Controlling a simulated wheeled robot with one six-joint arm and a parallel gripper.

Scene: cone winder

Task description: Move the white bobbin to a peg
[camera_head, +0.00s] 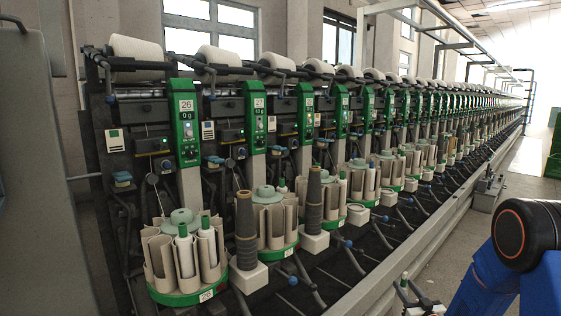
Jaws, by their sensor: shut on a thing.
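My gripper (408,293) is at the bottom right, low in front of the machine row. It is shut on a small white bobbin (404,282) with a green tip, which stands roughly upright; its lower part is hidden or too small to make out. The nearest round magazine (159,262), on a green base marked 26, has several cream pockets, and white bobbins with green tips stand in some of them. Dark ridged tapered posts (246,230) stand on white blocks beside the magazines. My gripper is apart from all of these. I cannot tell which part is a free peg.
A long row of winding units with green panels (187,130) recedes to the right, with large white cones (136,50) on top. A metal rail (385,262) runs along the machine's foot. The floor aisle (520,190) right of it is mostly clear. A grey cabinet (40,170) stands at left.

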